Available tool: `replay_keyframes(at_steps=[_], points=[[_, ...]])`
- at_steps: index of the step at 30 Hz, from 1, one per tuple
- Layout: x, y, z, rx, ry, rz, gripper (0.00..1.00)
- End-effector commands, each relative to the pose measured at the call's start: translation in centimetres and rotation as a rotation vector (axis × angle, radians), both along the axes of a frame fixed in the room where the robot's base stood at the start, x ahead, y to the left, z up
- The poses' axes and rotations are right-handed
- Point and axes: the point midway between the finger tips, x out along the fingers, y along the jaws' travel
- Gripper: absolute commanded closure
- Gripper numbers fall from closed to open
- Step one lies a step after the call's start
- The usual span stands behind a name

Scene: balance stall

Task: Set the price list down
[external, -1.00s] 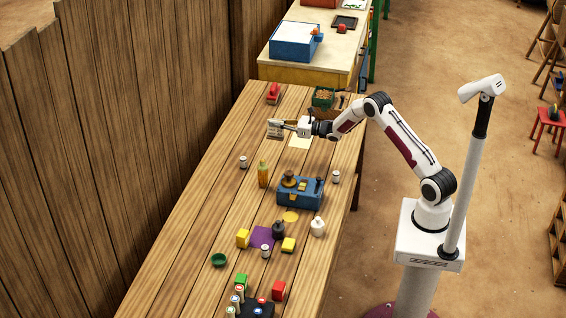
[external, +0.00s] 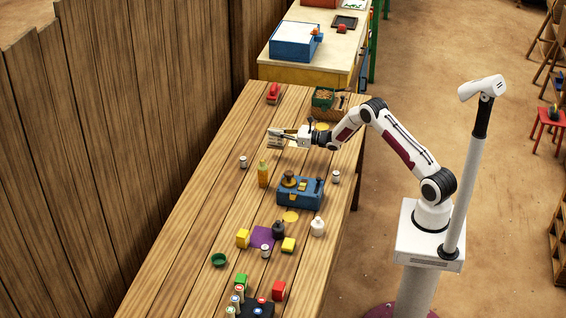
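The price list (external: 274,138) is a small pale card with darker marks, at the far part of the wooden table. My gripper (external: 284,134) reaches in from the right, and its fingers are at the card's right side. It appears shut on the card, low over the tabletop. The fingers are small here, and I cannot tell whether the card's lower edge touches the wood.
A red object (external: 273,93) stands at the back left, and a green box (external: 323,98) with brown contents at the back right. An orange bottle (external: 263,174), small shakers and a blue scale (external: 300,193) stand nearer. Bare wood lies left of the card.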

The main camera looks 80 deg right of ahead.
Motion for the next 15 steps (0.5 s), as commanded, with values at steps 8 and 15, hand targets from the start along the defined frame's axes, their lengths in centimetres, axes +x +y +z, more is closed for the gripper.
replay_keyframes(at_steps=[8, 15], points=[[0.0, 0.0, -1.2, 0.002, 0.001, 0.000, 1.00], [0.0, 0.0, -3.7, 0.001, 0.001, -0.001, 1.00]])
